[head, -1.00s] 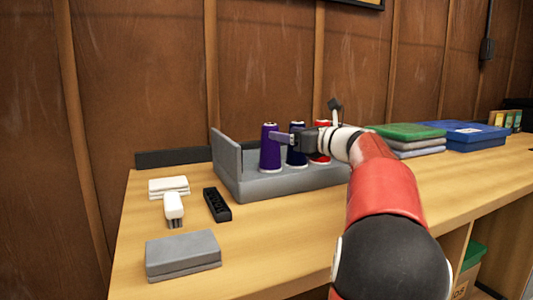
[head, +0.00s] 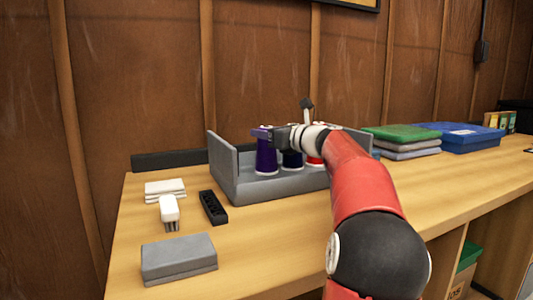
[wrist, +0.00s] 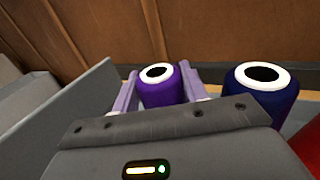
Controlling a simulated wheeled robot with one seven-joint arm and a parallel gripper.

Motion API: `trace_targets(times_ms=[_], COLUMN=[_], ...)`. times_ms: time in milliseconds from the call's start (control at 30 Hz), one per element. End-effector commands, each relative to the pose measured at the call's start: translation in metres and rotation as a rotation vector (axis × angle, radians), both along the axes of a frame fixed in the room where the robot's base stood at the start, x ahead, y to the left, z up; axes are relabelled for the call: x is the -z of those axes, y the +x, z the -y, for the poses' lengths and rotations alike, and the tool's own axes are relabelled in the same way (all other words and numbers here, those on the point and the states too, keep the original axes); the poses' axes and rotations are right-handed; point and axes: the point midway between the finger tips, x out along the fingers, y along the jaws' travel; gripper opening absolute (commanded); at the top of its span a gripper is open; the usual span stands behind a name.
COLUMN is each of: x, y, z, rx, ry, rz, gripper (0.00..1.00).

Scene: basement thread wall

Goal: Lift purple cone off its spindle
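The purple cone (head: 266,158) stands upright at the left end of the grey rack (head: 280,186). Its white-rimmed top and dark centre hole show in the wrist view (wrist: 160,90). My gripper (head: 263,133) is at the cone's upper part, reaching in from the right. In the wrist view its two pale purple fingers (wrist: 158,84) lie on either side of the cone, close to it. I cannot tell whether they press on it. The cone's base is hidden in the wrist view, and its spindle does not show.
A dark blue cone (wrist: 262,90) stands close on the right, with a red cone (head: 312,162) beyond it. The rack's upright end wall (head: 222,160) is on the left. A grey block (head: 179,259) and a black strip (head: 213,207) lie on the bench.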

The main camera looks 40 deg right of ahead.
Motion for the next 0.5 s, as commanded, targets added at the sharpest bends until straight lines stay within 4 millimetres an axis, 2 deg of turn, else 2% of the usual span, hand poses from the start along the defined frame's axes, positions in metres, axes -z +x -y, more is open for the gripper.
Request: trace_targets(times_ms=[33, 233, 500], x=[0.0001, 0.0001, -0.0017], y=[-0.0001, -0.0001, -0.0001], z=[0.0, -0.0001, -0.0002], rx=[0.0, 0.0, 0.0], ry=[0.0, 0.0, -0.001], rz=[0.0, 0.0, 0.0], gripper=[0.3, 0.04, 0.04])
